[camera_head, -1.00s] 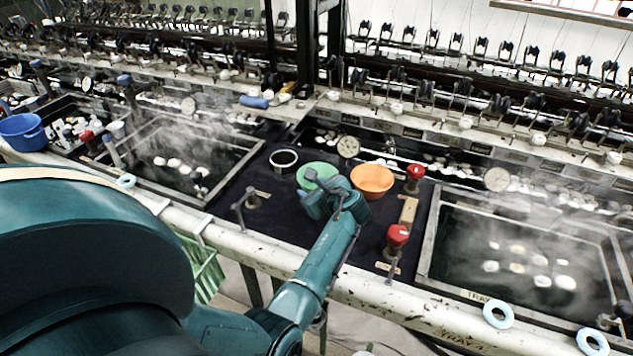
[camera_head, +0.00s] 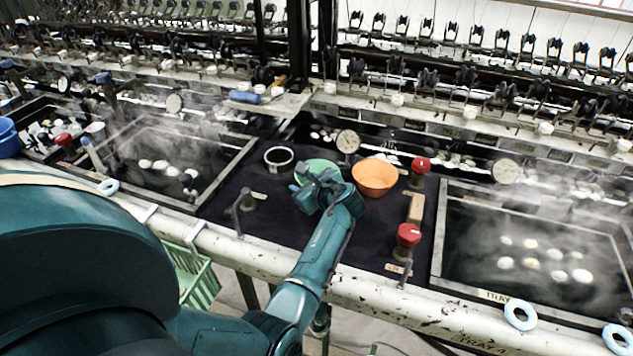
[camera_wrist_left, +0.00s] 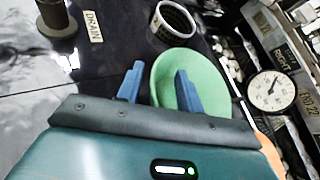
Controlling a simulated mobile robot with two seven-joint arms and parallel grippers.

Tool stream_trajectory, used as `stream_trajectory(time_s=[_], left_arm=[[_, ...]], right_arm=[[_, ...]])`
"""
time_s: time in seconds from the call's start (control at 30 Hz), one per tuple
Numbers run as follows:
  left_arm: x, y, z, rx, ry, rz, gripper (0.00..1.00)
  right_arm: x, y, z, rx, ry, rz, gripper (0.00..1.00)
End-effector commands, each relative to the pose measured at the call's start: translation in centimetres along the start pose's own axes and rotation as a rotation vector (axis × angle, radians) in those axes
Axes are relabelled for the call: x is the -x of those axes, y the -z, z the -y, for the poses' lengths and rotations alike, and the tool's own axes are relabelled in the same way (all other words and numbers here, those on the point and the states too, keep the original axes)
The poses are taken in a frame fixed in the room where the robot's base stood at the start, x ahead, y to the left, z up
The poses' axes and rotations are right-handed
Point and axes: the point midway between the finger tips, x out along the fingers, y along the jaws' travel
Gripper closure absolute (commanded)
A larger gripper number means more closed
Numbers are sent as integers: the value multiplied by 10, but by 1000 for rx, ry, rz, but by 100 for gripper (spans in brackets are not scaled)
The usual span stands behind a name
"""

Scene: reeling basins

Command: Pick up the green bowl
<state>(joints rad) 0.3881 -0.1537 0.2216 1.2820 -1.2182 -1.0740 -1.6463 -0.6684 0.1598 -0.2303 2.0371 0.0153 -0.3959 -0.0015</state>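The green bowl (camera_head: 318,166) stands on the dark surface between the two basins, partly hidden behind my left gripper. My left gripper (camera_head: 297,187) is at the bowl's near left side. In the left wrist view the green bowl (camera_wrist_left: 208,72) is round and shallow. I cannot tell whether either touches the bowl. My right gripper is not in view.
An orange bowl (camera_head: 375,178) stands close to the right of the green bowl. A dial gauge (camera_head: 347,141) is behind. Red-knobbed valves (camera_head: 408,236) and steaming basins (camera_head: 530,245) flank the dark surface.

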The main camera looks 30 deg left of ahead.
Motion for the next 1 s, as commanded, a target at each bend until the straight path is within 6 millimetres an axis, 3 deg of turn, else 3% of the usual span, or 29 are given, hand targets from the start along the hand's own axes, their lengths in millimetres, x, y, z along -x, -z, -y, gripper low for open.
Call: stream_trajectory(time_s=[0.43, 0.77, 1.0], left_arm=[[0, 0, 0, 0, -1, -1, 100], [1, -2, 0, 0, -1, 0, 100], [18, -35, 11, 4, 2, 1, 100]], right_arm=[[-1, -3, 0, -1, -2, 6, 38], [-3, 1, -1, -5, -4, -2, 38], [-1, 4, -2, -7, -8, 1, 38]])
